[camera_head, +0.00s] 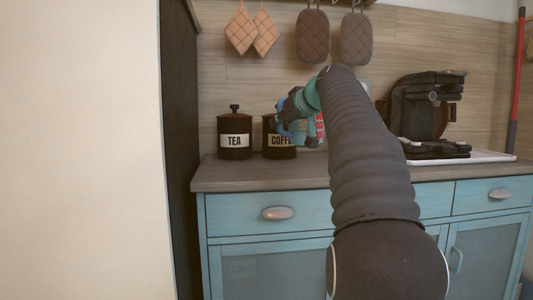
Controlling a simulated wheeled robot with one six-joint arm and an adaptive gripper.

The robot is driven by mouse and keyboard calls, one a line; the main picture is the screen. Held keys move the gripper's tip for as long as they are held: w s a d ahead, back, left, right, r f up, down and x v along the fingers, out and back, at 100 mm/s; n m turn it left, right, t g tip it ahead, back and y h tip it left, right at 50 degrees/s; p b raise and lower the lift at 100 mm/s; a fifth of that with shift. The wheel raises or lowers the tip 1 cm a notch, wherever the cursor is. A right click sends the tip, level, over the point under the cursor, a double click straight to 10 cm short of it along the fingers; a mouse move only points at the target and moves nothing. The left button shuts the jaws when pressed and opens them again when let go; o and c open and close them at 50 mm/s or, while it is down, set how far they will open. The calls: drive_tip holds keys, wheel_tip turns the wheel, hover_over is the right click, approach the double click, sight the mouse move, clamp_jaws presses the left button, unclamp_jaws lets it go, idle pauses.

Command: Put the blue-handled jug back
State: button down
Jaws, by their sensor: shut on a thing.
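My gripper (292,116) is at the far end of my outstretched arm, in front of the coffee canister and above the counter. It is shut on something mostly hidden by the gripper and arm. A small blue part (299,129) shows at the jaws and appears to be the handle of the blue-handled jug. The jug's body cannot be made out. I cannot tell whether it touches the counter.
The black TEA canister (235,140) and COFFEE canister (271,148) stand on the counter (235,173). A red patterned thing (320,127) shows beside my arm. A black coffee machine (419,105) stands at right. Quilted holders (313,37) hang above. A tall pale panel (80,150) blocks the left.

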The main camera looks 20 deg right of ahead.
drive_tip(key=shift+w+a+f+b, duration=0.4)
drive_tip(key=shift+a+f, duration=0.25)
drive_tip(key=shift+f, duration=0.45)
drive_tip(key=shift+w+a+f+b, duration=0.4)
drive_tip(key=shift+a+f, duration=0.2)
drive_tip(key=shift+f, duration=0.45)
drive_tip(key=shift+w+a+f+b, duration=0.3)
drive_tip(key=shift+a+f+b, duration=0.25)
drive_tip(key=shift+f, duration=0.55)
drive_tip(key=shift+a+f, duration=0.1)
drive_tip(key=shift+f, duration=0.1)
drive_tip(key=c, duration=1.1)
unclamp_jaws()
drive_tip(key=shift+s+r, duration=0.25)
drive_tip(key=v, duration=1.1)
drive_tip(key=shift+s+r, duration=0.1)
drive_tip(key=shift+s, duration=0.1)
